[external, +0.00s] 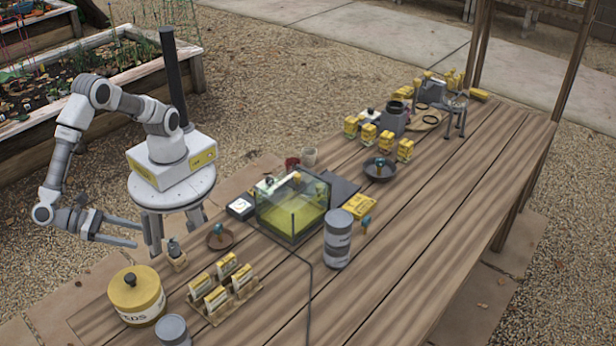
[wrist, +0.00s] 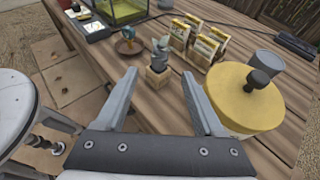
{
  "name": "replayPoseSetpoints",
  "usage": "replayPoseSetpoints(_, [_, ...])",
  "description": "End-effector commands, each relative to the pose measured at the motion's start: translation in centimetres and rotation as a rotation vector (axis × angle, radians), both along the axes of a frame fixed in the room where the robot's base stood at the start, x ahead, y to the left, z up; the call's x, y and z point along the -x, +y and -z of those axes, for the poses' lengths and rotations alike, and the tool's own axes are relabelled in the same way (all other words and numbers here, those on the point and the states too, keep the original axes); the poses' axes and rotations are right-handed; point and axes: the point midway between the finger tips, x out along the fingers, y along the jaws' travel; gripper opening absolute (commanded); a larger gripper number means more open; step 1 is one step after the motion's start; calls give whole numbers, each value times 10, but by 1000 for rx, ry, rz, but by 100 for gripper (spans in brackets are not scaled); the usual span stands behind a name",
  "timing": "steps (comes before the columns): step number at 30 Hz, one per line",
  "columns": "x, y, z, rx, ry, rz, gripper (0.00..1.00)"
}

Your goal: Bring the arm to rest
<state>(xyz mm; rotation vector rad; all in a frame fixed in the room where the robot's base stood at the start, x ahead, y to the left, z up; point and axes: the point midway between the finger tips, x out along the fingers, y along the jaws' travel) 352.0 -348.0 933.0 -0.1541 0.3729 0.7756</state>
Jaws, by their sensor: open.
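My gripper (external: 105,228) hangs off the left end of the wooden table, beside my base and left of the table's edge. In the wrist view my gripper (wrist: 164,103) has its two fingers spread wide with nothing between them. Beyond the fingertips, a small wooden block with a grey-green tool in it (wrist: 158,78) stands on the table; it also shows in the external view (external: 175,258). My arm is bent, with the elbow raised and the forearm pointing down.
A yellow lidded canister (external: 137,297) stands near the table's left end, close to the gripper. Seed packets (external: 227,268) stand in a holder beside it. A glass tank (external: 292,208), a brown dish (external: 220,238) and a grey canister (external: 338,240) are farther along. Open gravel lies left of the table.

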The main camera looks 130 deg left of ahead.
Motion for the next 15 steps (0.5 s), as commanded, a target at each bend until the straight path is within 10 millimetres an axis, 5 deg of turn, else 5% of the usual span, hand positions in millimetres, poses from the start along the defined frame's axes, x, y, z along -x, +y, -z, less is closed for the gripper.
replayPoseSetpoints(8, [-12, 20, -14, 61, -6, -72, 70])
replayPoseSetpoints(15, [-48, 128, -70, 419, -72, -489, 70])
